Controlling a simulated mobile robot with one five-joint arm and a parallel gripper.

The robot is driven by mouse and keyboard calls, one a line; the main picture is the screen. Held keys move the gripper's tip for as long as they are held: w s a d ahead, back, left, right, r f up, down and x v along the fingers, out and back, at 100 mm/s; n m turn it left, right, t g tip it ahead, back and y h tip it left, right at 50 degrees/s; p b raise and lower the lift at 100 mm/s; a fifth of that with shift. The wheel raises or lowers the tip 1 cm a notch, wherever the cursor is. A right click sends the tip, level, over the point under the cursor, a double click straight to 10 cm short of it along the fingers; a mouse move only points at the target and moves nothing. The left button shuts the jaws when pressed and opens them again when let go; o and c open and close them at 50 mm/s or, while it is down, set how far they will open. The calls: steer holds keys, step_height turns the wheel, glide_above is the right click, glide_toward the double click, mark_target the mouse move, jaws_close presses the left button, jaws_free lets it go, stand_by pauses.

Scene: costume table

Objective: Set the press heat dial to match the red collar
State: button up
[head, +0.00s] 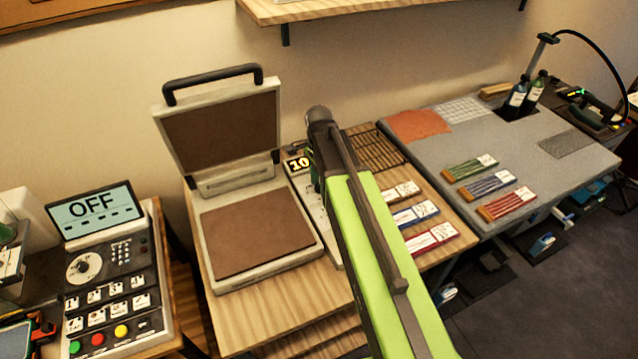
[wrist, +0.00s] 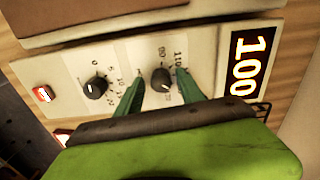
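In the wrist view, the press's control panel (wrist: 125,58) has two black knobs. The knob nearer the display (wrist: 161,79) has a printed scale with 110 legible. My gripper (wrist: 160,86) has its green fingers spread either side of this knob, with slight gaps visible. The other knob (wrist: 95,88) stands left, clear of the fingers. The display (wrist: 247,62) reads 100. In the head view, the heat press (head: 258,232) stands open and my arm hides the knobs. A red-marked strip bundle (head: 506,204) lies on the grey mat; whether it is the collar I cannot tell.
A red-labelled card (head: 432,238) lies near blue and tan cards on the wooden table. A control unit (head: 118,282) at left has a screen reading OFF. The grey mat (head: 540,125) also carries green and blue strip bundles. A red switch (wrist: 43,94) sits on the panel.

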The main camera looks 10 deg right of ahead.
mark_target(319, 184)
steer(key=shift+r, duration=0.1)
step_height(319, 184, up, 17)
steer(key=p, duration=1.7)
steer(key=shift+w, duration=0.15)
steer(key=shift+r, duration=0.1)
